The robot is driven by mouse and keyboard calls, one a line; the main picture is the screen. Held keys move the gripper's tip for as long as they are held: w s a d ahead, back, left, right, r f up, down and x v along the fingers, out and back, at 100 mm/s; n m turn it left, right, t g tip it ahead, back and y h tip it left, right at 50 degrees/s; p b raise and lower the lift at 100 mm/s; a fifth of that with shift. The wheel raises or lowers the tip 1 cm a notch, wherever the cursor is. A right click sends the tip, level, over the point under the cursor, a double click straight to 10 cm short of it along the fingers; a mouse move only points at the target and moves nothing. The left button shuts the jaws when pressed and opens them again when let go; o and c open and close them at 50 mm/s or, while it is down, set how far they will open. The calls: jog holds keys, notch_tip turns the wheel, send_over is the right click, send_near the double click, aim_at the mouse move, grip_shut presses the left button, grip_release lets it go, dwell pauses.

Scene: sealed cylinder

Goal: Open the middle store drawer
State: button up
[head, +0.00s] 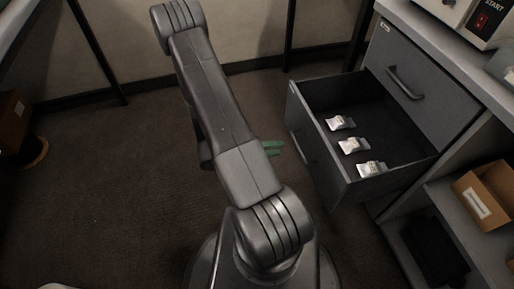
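An open drawer (407,168) of the grey cabinet is pulled far out to the left. It sits below a shut drawer (425,78) with a dark bar handle (404,83). Three small white packets lie in a row inside it: far (340,123), middle (352,146) and near (371,169).
A cardboard box (490,193) sits on a shelf at lower right. Dark table legs (95,50) stand at upper left. The carpet (110,180) left of my arm is clear.

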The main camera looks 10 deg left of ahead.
aim_at(297, 146)
jog(key=p+v, duration=0.1)
jog(key=v, duration=0.5)
jog(key=shift+a, duration=0.1)
dwell(0.4)
jog(key=b+x, duration=0.3)
jog(key=x, duration=1)
jog(key=shift+d, duration=0.4)
jog(key=shift+w, duration=0.1)
